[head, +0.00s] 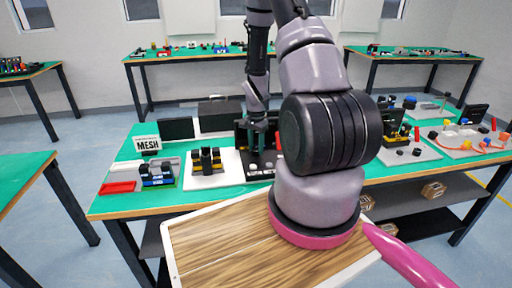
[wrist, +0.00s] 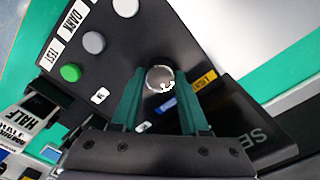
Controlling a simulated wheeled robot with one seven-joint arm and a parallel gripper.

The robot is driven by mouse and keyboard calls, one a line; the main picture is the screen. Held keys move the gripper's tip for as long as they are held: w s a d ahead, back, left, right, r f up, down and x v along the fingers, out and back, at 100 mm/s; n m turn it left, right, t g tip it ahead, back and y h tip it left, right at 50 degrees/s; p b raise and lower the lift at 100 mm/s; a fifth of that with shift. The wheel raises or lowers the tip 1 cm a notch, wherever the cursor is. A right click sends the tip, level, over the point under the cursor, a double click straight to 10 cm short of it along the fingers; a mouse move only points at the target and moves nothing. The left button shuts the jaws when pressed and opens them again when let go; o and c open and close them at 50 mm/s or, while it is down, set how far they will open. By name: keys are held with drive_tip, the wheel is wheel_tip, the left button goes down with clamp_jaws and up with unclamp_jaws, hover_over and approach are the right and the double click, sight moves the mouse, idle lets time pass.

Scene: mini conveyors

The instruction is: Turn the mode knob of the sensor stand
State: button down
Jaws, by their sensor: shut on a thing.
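The sensor stand is a black panel; in the wrist view its face (wrist: 158,38) fills the middle, tilted in the picture. The mode knob (wrist: 160,78) is a round silver cap with small pale marks on top, near a yellow label and a blue label. My gripper (wrist: 159,85) has its green fingers on either side of the knob and is shut on it. In the head view my gripper (head: 259,139) is down at the stand (head: 240,135), and the knob cannot be made out there.
The panel also carries a green button (wrist: 70,72), a grey button (wrist: 94,42) and a white button (wrist: 125,8), with TEST and DARK labels nearby.

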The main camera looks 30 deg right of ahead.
sight(256, 148)
drive_tip(key=n, duration=0.4)
drive_tip(key=shift+n, duration=2.9)
drive_tip(key=shift+c, duration=2)
unclamp_jaws()
wheel_tip(256, 148, up, 11)
